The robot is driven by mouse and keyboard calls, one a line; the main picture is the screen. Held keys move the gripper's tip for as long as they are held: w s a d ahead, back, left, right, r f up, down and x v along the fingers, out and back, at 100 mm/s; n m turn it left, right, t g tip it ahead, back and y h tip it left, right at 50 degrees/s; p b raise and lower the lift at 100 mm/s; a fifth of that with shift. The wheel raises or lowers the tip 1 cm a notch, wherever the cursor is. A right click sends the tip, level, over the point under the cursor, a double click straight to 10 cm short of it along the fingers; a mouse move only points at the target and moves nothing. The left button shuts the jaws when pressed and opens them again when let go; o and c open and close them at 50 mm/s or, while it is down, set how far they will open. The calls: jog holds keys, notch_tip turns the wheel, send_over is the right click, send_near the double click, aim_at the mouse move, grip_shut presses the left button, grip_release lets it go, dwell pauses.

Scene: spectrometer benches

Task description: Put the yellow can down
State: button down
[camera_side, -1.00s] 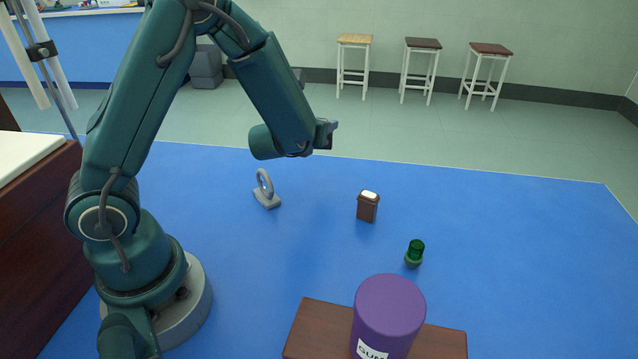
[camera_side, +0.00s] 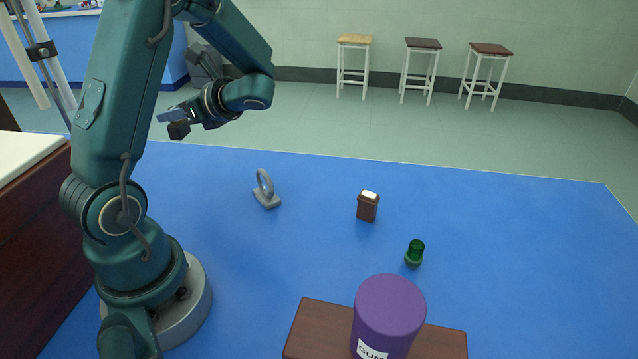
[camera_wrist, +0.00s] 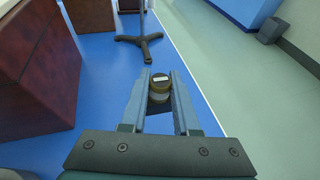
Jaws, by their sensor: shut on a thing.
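My gripper (camera_wrist: 161,80) shows its two long grey-blue fingers in the wrist view, one on each side of the yellow can (camera_wrist: 160,90). The can is small and dull dark yellow, with a pale patch on its dark top. The fingers are shut on it. In the side view my gripper (camera_side: 174,122) is raised above the far left part of the blue table (camera_side: 480,225). I cannot make out the can clearly in that view.
The wrist view shows a black stand foot (camera_wrist: 140,41) and a brown box (camera_wrist: 38,85).

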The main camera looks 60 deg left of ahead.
jog(key=s+f+n+g+h, duration=0.1)
jog(key=s+n+g+h, duration=0.35)
jog(key=s, duration=0.35)
jog(key=shift+n+y, duration=0.25)
jog(key=shift+y, duration=0.1)
jog(key=w+f, duration=0.2)
jog(key=w, duration=0.1)
jog(key=w+f, duration=0.2)
jog(key=w, duration=0.2)
jog(key=w+f, duration=0.3)
jog(key=w, duration=0.1)
jog(key=shift+w+d, duration=0.2)
jog(key=shift+w, duration=0.05)
jog(key=shift+f, duration=2)
jog(key=shift+f, duration=0.2)
jog(key=c, duration=0.7)
grip_release()
jog(key=shift+o, duration=0.2)
